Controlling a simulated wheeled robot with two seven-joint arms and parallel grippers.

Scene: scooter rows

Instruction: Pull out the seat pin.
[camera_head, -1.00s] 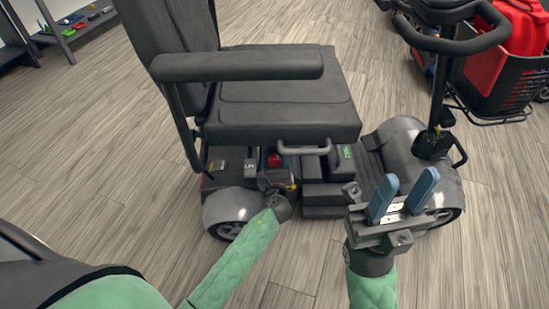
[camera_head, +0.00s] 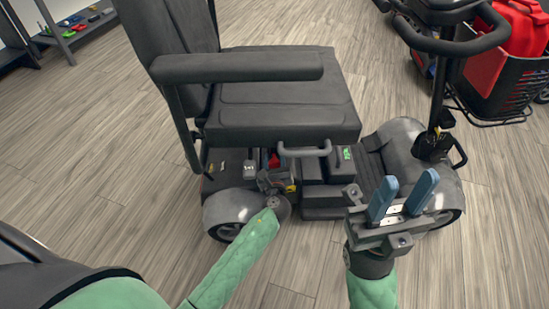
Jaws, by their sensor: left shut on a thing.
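The grey mobility scooter stands side-on, with its padded seat (camera_head: 285,95) in place above the rear deck. A small red part, which looks like the seat pin's knob (camera_head: 274,159), shows under the seat edge. My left gripper (camera_head: 274,173) is under the seat beside the rear wheel and is shut at this red part. Its fingertips and most of the pin are hidden by the gripper body and the seat. My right gripper (camera_head: 403,197) has two blue fingers, spread apart, and is empty in front of the scooter's footboard.
The tiller (camera_head: 442,85) rises at the right. Another scooter with a black basket (camera_head: 515,90) and red can stands behind. Wooden floor is clear in front.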

